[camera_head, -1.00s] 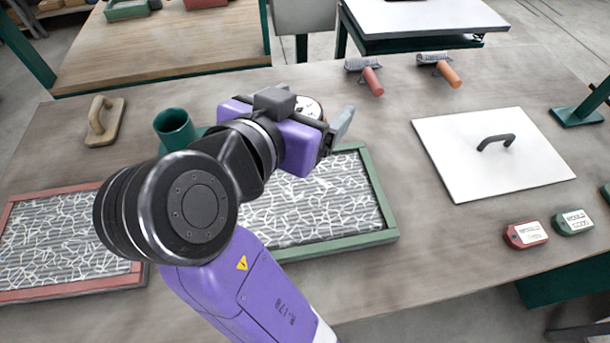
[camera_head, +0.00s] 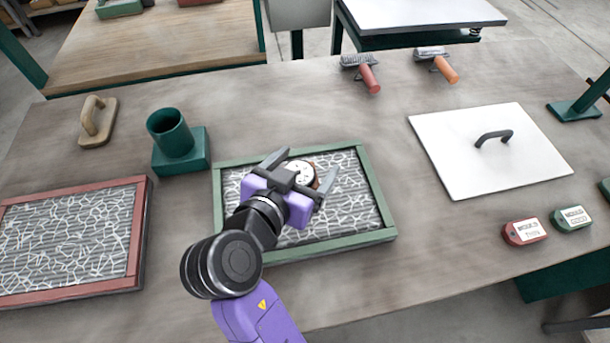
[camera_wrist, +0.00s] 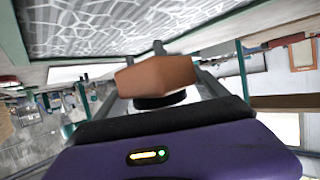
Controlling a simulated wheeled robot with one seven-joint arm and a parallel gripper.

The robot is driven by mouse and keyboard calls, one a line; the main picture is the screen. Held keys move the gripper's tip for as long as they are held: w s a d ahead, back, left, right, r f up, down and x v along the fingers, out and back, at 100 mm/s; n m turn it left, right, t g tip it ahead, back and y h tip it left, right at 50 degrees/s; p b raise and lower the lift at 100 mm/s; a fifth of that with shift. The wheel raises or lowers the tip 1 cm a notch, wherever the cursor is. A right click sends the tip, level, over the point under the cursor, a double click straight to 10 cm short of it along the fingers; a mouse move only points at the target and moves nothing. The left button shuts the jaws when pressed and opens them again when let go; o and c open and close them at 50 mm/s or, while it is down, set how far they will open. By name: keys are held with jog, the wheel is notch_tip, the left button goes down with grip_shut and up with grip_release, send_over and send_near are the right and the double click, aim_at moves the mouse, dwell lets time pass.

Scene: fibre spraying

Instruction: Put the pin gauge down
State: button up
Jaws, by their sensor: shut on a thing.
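The pin gauge (camera_head: 299,172) is between the fingers of my gripper (camera_head: 303,173). Its pale round dial face shows in the head view, with a little brown beside it. In the wrist view its brown-orange block (camera_wrist: 156,77) and a dark round part sit in front of the purple gripper body. My gripper is shut on the gauge, above the green-framed mould (camera_head: 345,245). The gauge's underside is hidden, so I cannot tell whether it touches the fibre surface. The green cup on a square base (camera_head: 181,160) stands empty up and left of my gripper.
A red-framed mould (camera_head: 140,235) lies at left, with a wooden float (camera_head: 97,122) behind it. Two rollers (camera_head: 362,72) (camera_head: 438,64) lie at the back. A white lid with a handle (camera_head: 470,165) and red (camera_head: 525,231) and green (camera_head: 571,219) labelled blocks are at right.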

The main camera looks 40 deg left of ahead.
aim_at(305, 179)
jog(key=shift+f, duration=2.05)
jog(key=shift+f, duration=0.15)
jog(key=o, duration=1.7)
jog(key=v, duration=1.2)
jog(key=shift+s+b, duration=0.1)
jog(key=shift+b, duration=0.25)
